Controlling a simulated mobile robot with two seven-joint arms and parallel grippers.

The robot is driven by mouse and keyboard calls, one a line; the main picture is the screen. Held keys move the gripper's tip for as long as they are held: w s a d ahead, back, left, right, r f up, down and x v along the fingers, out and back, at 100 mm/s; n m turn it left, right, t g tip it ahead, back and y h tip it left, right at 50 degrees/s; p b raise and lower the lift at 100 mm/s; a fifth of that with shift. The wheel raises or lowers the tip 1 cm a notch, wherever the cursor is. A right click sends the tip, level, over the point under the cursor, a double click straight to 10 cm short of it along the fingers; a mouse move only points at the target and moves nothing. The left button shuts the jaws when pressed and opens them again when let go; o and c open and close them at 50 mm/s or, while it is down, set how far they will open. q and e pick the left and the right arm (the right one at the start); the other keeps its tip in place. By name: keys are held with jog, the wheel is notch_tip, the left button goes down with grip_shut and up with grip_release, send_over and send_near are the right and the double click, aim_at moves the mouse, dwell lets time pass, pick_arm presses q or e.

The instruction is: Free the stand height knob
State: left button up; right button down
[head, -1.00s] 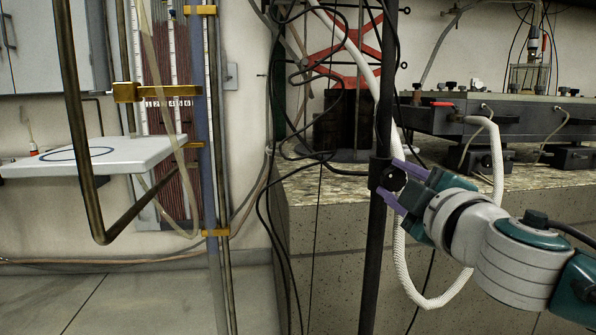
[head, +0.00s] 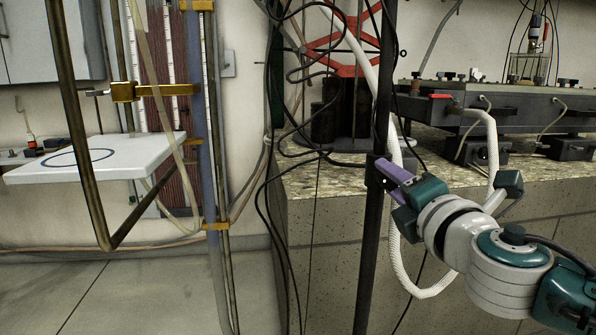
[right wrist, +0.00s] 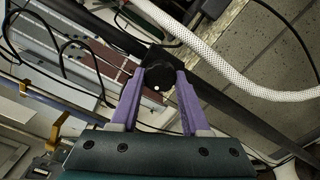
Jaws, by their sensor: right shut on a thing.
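The stand is a dark upright post (head: 371,240) right of centre in the head view. A black collar (head: 373,168) sits on it. The stand height knob (right wrist: 160,72) is round and black with a small white dot, and in the right wrist view it lies between my purple fingertips. My right gripper (head: 387,174) is shut on this knob from the right; it also shows in the right wrist view (right wrist: 158,84). In the head view the finger hides most of the knob. My left gripper is not in view.
A stone-topped bench (head: 330,180) with a dark apparatus (head: 510,115) stands behind the post. A white braided hose (head: 398,250) loops close behind my right gripper. Black cables (head: 265,215) hang left of the post. A white shelf (head: 100,165) is at the left.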

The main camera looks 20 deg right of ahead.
jog(key=shift+n+p, duration=0.35)
jog(key=shift+n, duration=1.25)
jog(key=shift+c, duration=1.9)
grip_release()
jog(key=shift+s, duration=0.15)
jog(key=p+v, duration=0.1)
jog(key=v, duration=0.8)
jog(key=shift+s, duration=0.35)
